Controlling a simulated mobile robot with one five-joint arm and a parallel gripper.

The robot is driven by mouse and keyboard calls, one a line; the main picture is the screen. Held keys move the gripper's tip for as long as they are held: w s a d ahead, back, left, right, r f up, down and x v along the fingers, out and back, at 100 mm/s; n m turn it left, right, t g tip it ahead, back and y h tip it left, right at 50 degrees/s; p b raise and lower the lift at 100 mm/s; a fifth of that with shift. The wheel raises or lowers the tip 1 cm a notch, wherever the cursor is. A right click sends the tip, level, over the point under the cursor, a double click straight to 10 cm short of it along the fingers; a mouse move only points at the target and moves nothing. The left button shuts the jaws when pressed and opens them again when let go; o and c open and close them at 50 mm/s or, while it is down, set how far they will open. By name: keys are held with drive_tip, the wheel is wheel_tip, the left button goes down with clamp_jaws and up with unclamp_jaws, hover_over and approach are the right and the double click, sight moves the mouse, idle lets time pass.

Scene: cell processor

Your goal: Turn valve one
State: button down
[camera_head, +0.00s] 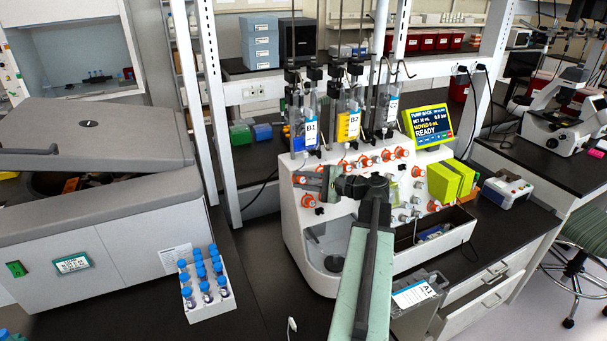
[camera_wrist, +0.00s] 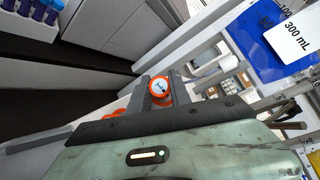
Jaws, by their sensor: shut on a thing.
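The white cell processor (camera_head: 292,225) stands on the dark bench with several orange valve knobs across its front. My gripper (camera_head: 322,183) reaches leftward across the upper left of that front. In the wrist view my gripper (camera_wrist: 160,92) has its two dark fingers on either side of an orange valve knob (camera_wrist: 159,86) with a white face and a dark mark. The fingers are shut on this knob. In the head view my gripper hides much of it. Another orange valve knob (camera_head: 307,201) sits just below my gripper. I cannot read the valve numbers.
A rack of blue-capped tubes (camera_head: 207,302) stands left of the processor, by a grey centrifuge (camera_head: 100,235). Bags labelled B1 (camera_head: 308,133) and B2 (camera_head: 350,125) hang above the valves. A lit pump screen (camera_head: 427,125) reads READY. A clip-like holder labelled A1 (camera_head: 412,294) is at the lower right.

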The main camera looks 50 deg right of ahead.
drive_tip(key=n+g+p, duration=0.1)
drive_tip(key=n+p, duration=0.1)
drive_tip(key=p, duration=0.1)
drive_tip(key=n+g+p, duration=0.2)
drive_tip(key=shift+r+n+p, duration=0.2)
drive_tip(key=shift+n+p, duration=0.1)
drive_tip(key=shift+p, duration=0.1)
drive_tip(key=shift+s+a+f+n+g+p, duration=0.1)
drive_tip(key=shift+f+n+g+p, duration=0.15)
drive_tip(key=shift+n+g+p, duration=0.65)
drive_tip(key=shift+f, duration=0.15)
drive_tip(key=c, duration=1.2)
unclamp_jaws()
drive_tip(key=shift+s+r+p, duration=0.15)
drive_tip(key=shift+r+p, duration=0.15)
drive_tip(key=shift+p, duration=0.05)
drive_tip(key=shift+p+v, duration=1.85)
drive_tip(key=shift+v, duration=1.8)
